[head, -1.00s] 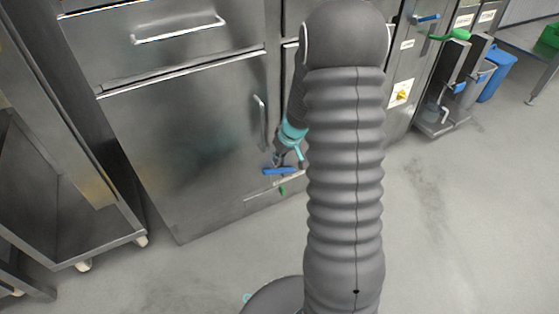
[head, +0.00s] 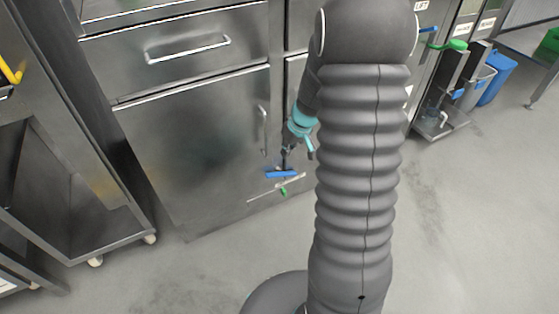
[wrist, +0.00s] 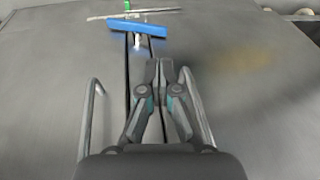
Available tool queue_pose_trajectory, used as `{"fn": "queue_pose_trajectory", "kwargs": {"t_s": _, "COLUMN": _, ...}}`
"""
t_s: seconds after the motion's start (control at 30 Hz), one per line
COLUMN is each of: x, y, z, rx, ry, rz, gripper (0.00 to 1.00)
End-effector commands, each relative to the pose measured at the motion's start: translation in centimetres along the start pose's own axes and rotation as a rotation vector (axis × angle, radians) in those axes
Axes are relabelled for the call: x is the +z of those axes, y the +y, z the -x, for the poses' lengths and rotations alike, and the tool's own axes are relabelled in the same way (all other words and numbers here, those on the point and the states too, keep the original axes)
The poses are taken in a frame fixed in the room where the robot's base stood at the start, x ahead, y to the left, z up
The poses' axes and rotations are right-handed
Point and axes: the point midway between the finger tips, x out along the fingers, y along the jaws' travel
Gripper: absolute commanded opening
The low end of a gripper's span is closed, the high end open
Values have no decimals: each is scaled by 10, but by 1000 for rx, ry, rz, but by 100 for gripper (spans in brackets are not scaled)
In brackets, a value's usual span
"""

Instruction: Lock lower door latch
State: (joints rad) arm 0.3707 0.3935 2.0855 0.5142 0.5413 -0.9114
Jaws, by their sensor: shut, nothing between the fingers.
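The lower door latch has a blue handle (head: 282,174) low on the steel cabinet, by the seam beside the lower door (head: 195,150). In the wrist view the blue handle (wrist: 137,27) lies across the dark seam between two door panels, slightly tilted. My gripper (head: 285,163) is shut and empty. It points at the seam just short of the blue handle in the wrist view (wrist: 160,65), and a small gap shows between them there. In the head view its tip is just above the handle, and contact cannot be told.
A green tab (head: 284,191) and a pale metal rod sit just below the blue handle. Vertical bar handles (wrist: 88,110) stand out on both sides of my gripper. A wheeled steel rack (head: 75,225) stands at the left. The floor in front is clear.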

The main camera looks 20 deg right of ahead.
Motion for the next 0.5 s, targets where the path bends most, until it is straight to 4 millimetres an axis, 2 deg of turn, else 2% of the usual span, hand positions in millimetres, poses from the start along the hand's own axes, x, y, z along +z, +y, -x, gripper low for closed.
{"fn": "queue_pose_trajectory", "kwargs": {"t_s": 0.03, "x": -1, "y": 9, "z": -15, "rx": -3, "ry": -4, "rz": -10, "gripper": 0}}
{"fn": "queue_pose_trajectory", "kwargs": {"t_s": 0.2, "x": -16, "y": 25, "z": -32, "rx": 1, "ry": 8, "rz": -17, "gripper": 0}}
{"fn": "queue_pose_trajectory", "kwargs": {"t_s": 0.33, "x": -23, "y": 26, "z": -36, "rx": 5, "ry": 22, "rz": -5, "gripper": 0}}
{"fn": "queue_pose_trajectory", "kwargs": {"t_s": 0.5, "x": -23, "y": 25, "z": -62, "rx": 4, "ry": 19, "rz": -5, "gripper": 0}}
